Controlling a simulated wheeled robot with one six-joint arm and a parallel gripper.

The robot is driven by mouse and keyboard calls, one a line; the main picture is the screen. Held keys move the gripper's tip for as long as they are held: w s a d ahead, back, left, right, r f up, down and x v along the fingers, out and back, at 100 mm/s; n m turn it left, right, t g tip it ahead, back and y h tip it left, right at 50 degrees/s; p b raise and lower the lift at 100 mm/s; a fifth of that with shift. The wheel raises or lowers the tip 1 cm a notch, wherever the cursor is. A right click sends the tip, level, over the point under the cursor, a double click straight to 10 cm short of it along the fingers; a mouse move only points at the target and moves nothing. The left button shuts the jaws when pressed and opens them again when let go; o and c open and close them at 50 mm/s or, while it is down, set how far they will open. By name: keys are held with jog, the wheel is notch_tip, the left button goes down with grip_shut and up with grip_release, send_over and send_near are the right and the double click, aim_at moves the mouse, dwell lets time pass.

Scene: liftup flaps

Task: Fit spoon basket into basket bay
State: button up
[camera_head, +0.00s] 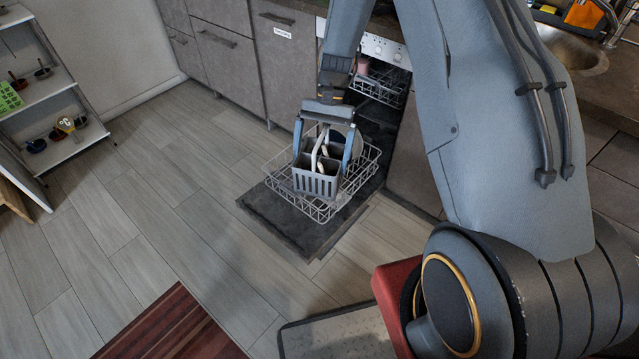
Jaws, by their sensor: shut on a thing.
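The spoon basket (315,185) is a grey slotted basket with compartments and a white handle standing up in its middle. My gripper (324,147) points down over it from above, its blue fingers on either side, and is shut on the basket. The basket is at the lower front part of the white wire dish rack (357,181), which is pulled out over the open dishwasher door (274,216). The basket bay cannot be made out under the basket, and I cannot tell whether the basket rests on the rack floor. A round plate shows partly behind the gripper.
The dishwasher's upper rack (380,84) holds a pinkish cup (363,66). Grey cabinets (283,59) stand to its left. A shelf unit (52,100) with small items is at the far left. A red striped rug (172,326) lies in front. The floor left of the door is clear.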

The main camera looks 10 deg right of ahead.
jog(key=w+d+f+m+t+b, duration=0.1)
jog(key=w+f+m+t+b, duration=0.2)
jog(key=b, duration=0.9)
jog(key=w+d+f+m+t+b, duration=0.1)
jog(key=w+f+m+t+b, duration=0.2)
jog(key=w+f+m+b, duration=0.5)
jog(key=w+d+f+m+t+b, duration=0.2)
jog(key=w+f+m+b, duration=0.4)
jog(key=f+m+b, duration=0.5)
notch_tip(320, 180, down, 5)
jog(key=t+b, duration=0.1)
jog(key=b, duration=0.4)
jog(key=shift+f+t, duration=0.2)
jog(key=shift+t, duration=0.2)
jog(key=shift+s+d+f+b, duration=0.1)
jog(key=shift+d+f+b, duration=0.05)
jog(key=shift+f+b, duration=0.5)
jog(key=c, duration=0.4)
jog(key=shift+s+f, duration=0.1)
jog(key=shift+f, duration=0.05)
jog(key=shift+c, duration=0.2)
